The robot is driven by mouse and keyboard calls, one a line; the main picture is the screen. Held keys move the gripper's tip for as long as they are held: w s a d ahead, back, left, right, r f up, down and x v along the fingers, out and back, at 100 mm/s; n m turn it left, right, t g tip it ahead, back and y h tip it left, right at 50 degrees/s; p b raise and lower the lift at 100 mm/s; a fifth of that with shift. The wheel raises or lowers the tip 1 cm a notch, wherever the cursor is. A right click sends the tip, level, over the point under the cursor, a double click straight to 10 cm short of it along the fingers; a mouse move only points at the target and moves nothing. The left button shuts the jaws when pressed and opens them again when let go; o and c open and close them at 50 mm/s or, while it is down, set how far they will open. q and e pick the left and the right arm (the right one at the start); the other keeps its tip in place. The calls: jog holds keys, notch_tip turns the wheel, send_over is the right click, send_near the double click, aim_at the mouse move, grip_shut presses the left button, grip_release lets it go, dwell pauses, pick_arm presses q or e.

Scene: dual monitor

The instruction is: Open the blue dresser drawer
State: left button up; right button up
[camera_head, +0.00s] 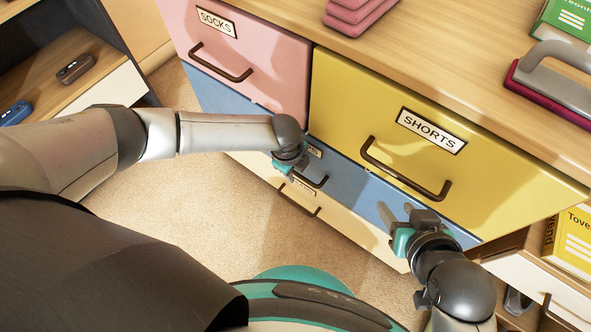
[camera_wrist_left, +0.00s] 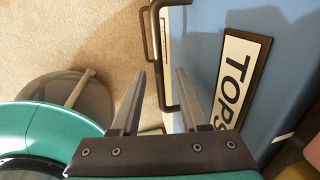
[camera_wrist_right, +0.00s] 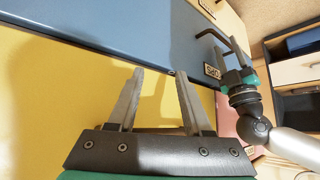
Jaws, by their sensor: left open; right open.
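The blue drawer (camera_head: 358,186) is below the pink and yellow drawers. Its front looks flush with the dresser. Its "TOPS" label (camera_wrist_left: 243,75) and dark handle (camera_wrist_left: 160,55) show in the left wrist view. My left gripper (camera_head: 284,172) is open at the handle; in the left wrist view the handle bar lies between its two fingers, with gaps on both sides. The left hand partly hides handle and label in the head view. My right gripper (camera_head: 398,211) is open and empty, in front of the dresser below the yellow drawer.
The pink "SOCKS" drawer (camera_head: 250,50) and yellow "SHORTS" drawer (camera_head: 450,165) have protruding handles above. A cream drawer (camera_head: 345,225) lies underneath. Carpet (camera_head: 225,225) in front is clear.

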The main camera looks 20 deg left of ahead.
pick_arm(q)
jog(key=shift+w+f, duration=0.1)
jog(key=shift+f, duration=0.15)
grip_shut()
dwell(0.4)
dwell(1.1)
